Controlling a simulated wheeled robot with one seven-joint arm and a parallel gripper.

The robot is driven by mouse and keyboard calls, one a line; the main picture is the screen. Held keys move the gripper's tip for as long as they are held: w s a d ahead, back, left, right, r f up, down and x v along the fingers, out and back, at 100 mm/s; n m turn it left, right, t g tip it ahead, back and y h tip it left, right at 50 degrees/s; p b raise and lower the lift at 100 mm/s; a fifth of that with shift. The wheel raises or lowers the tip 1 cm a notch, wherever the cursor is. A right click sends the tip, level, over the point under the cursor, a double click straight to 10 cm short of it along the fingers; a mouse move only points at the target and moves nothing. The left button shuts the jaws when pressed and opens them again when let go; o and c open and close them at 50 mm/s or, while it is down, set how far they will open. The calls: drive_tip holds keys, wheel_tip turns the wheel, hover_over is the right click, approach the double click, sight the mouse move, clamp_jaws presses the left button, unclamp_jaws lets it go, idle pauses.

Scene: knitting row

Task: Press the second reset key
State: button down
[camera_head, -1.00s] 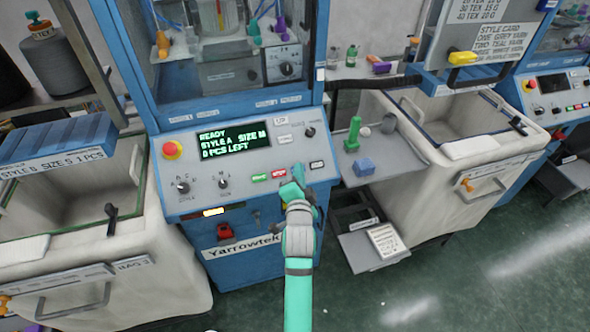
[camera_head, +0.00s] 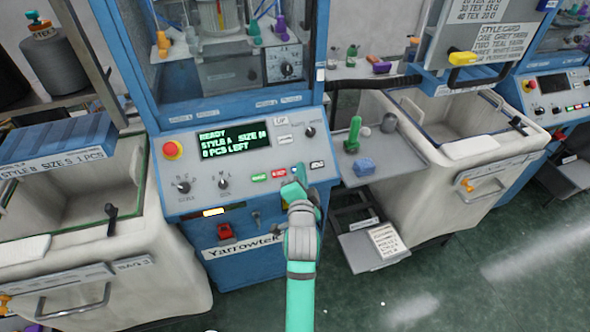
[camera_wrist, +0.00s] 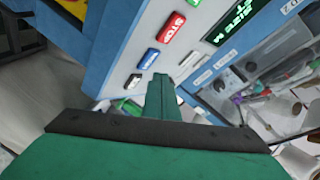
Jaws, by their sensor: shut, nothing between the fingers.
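The display (camera_head: 232,141) reads READY, STYLE A, 0 PCS LEFT.
A red emergency knob (camera_head: 172,150) and dials (camera_head: 181,187) sit on the panel's left. A side shelf (camera_head: 375,160) with a green cone and blue block stands right. Another machine's panel with similar keys (camera_head: 577,107) is at far right. Cream bins flank the machine.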

drive_tip(key=shift+s+d+r, duration=0.2)
drive_tip(key=shift+s+r, duration=0.45)
drive_tip(key=shift+r, duration=0.2)
drive_tip(key=shift+s+d+r, duration=0.2)
drive_tip(key=shift+s+r, duration=0.4)
drive_tip(key=shift+r, duration=0.2)
drive_tip(key=s+f+n, duration=0.3)
drive_tip(key=s+f, duration=0.5)
drive_tip(key=s, duration=0.3)
drive_tip(key=s+f+n, duration=0.3)
drive_tip(key=s+f, duration=0.5)
drive_tip(key=s, duration=0.3)
drive_tip(key=s+a+r+n+g, duration=0.1)
drive_tip(key=s+n, duration=0.4)
drive_tip(key=s, duration=1.8)
drive_tip(key=shift+s+r+n, duration=0.35)
drive_tip(key=shift+r+n, duration=0.05)
drive_tip(key=shift+r, duration=0.1)
drive_tip(key=shift+a, duration=0.1)
